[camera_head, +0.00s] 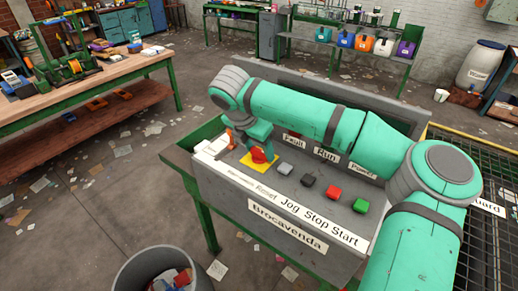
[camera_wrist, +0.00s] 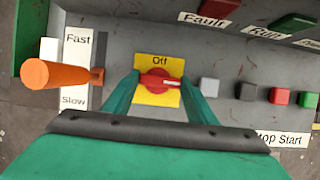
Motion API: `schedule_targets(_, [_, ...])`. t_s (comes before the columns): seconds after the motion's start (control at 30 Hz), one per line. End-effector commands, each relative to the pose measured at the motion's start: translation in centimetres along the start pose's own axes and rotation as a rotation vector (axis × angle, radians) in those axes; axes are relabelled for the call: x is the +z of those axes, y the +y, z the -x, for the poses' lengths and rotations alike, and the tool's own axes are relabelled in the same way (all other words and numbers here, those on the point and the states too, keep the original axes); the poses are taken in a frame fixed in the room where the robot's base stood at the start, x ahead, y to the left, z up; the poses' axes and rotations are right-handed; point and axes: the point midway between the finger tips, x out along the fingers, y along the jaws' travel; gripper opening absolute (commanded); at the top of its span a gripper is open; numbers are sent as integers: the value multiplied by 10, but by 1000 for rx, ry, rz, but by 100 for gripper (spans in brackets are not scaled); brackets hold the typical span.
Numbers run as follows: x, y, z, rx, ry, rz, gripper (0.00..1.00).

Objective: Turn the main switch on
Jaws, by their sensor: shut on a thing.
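The main switch is a red rotary knob (camera_wrist: 157,82) on a yellow plate (camera_wrist: 158,60) marked "Off" at its top edge. A white mark on the knob points to the right in the wrist view. My gripper (camera_wrist: 160,80) reaches down over it, with one green finger on each side, and is shut on the knob. In the head view the red knob (camera_head: 259,156) and yellow plate (camera_head: 267,167) sit at the left part of the grey console, partly hidden under my gripper (camera_head: 258,146).
An orange lever (camera_wrist: 50,74) stands left of the switch beside a Fast/Slow scale (camera_wrist: 76,70). To the right are grey (camera_head: 285,169), black (camera_head: 308,180), red (camera_head: 334,193) and green (camera_head: 362,206) buttons. A bin (camera_head: 150,262) stands in front; a mesh guard (camera_head: 485,235) is at right.

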Motion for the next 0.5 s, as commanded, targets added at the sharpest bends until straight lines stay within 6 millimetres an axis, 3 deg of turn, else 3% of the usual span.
schedule_targets(0.17, [0,-1,0,-2,2,-1,29])
schedule_targets(0.2, [-1,-1,0,-2,2,-1,54])
schedule_targets(0.27, [0,0,0,-2,2,-1,68])
schedule_targets(0.5, [0,-1,0,-1,1,0,70])
